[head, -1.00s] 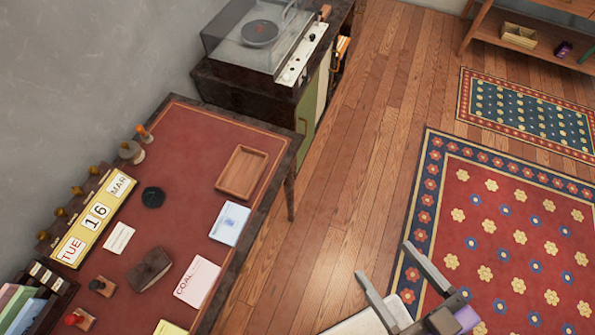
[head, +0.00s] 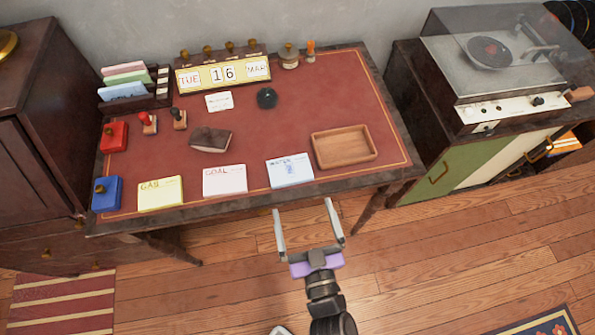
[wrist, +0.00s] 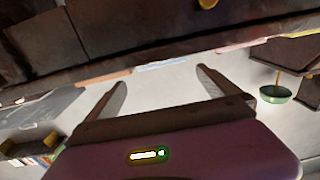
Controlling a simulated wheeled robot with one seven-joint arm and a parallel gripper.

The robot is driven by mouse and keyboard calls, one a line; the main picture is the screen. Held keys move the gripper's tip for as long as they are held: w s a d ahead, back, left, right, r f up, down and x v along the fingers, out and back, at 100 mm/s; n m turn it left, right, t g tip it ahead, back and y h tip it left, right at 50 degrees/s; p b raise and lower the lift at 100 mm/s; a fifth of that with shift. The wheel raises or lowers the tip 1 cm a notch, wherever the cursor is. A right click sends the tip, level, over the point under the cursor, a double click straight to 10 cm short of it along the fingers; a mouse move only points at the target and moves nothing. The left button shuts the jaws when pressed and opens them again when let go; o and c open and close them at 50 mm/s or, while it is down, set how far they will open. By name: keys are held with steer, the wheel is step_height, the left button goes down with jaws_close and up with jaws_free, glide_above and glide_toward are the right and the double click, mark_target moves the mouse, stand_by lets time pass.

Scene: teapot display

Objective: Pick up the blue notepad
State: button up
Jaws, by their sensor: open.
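My two fingers (wrist: 161,79) are spread wide in the wrist view.
The wooden tray (head: 343,147) lies right of the notepad. A dark book (head: 210,139) lies behind. The desk's dark front edge (head: 240,209) stands before my gripper. Open floor (head: 430,262) lies right.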

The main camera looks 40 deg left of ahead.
mark_target(290, 169)
steer(key=x, duration=0.6)
steer(key=b+x, duration=0.1)
steer(key=x, duration=0.5)
steer(key=shift+s+a+f, duration=0.1)
steer(key=shift+s+a, duration=0.05)
steer(key=shift+a, duration=0.2)
steer(key=c, duration=1.1)
